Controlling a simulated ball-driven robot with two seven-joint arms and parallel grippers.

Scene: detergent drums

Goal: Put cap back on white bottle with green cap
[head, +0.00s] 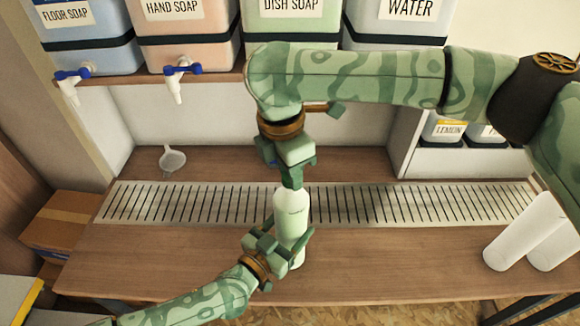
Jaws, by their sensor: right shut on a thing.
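The white bottle (291,208) stands upright on the wooden counter, at the front edge of the slotted drain strip. My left gripper (285,243) reaches in from the lower left, with its fingers on both sides of the bottle's lower half, and looks shut on it. My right gripper (293,170) points down directly above the bottle. It is shut on the dark green cap (291,182), which is partly hidden by the fingers. The cap is at the bottle's mouth; I cannot tell whether it touches or is seated.
Soap and water drums with taps (178,80) stand on a shelf at the back. Two white bottles (520,235) are at the right. A cardboard box (68,222) is beyond the left edge. The front counter is mostly clear.

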